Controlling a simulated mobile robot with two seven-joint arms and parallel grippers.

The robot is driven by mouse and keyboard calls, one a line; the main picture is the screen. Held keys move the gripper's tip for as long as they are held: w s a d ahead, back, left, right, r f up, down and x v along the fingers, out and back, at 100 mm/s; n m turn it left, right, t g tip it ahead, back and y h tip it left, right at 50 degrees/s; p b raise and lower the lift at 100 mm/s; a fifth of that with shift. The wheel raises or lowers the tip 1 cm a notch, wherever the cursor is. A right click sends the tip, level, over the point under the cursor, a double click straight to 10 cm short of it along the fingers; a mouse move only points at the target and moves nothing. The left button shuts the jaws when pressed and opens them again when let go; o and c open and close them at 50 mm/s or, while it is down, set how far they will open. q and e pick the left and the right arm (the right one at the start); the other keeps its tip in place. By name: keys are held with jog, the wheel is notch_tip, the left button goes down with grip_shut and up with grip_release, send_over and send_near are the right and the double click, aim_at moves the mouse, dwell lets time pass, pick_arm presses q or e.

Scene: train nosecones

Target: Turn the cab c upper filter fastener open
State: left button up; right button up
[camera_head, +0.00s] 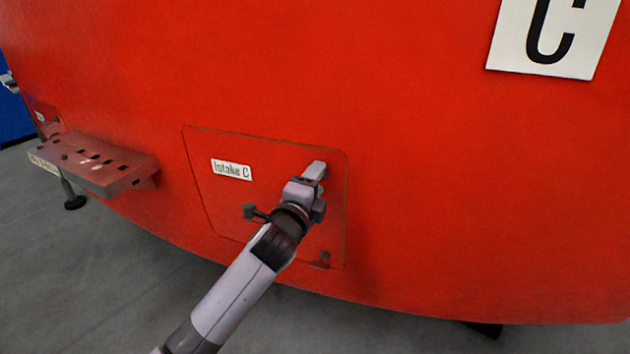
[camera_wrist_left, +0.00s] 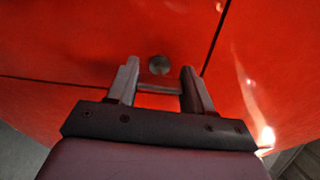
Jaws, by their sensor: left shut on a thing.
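The red hatch panel (camera_head: 240,205) labelled "Intake C" is flush in the red nosecone. My left gripper (camera_head: 315,168) is at the panel's upper right corner and hides the upper fastener in the head view. In the left wrist view, a round metal head of the upper fastener (camera_wrist_left: 159,64) shows just beyond the fingertips. A grey bar spans between the two fingers of my left gripper (camera_wrist_left: 160,76), which is shut on the fastener. The lower fastener (camera_head: 322,260) shows as a small dark fitting at the panel's lower right. My right gripper is not in view.
The "Intake C" label (camera_head: 231,169) is on the panel's upper left. A red-grey step (camera_head: 95,162) with holes juts out at the left. A white plate with the letter C (camera_head: 553,38) is at the upper right. Grey floor (camera_head: 90,290) lies below the nosecone.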

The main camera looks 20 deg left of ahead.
pick_arm(q)
jog(key=shift+n, duration=0.6)
jog(key=o, duration=1)
jog(key=shift+o, duration=0.2)
jog(key=s, duration=0.7)
jog(key=shift+s+a, duration=0.1)
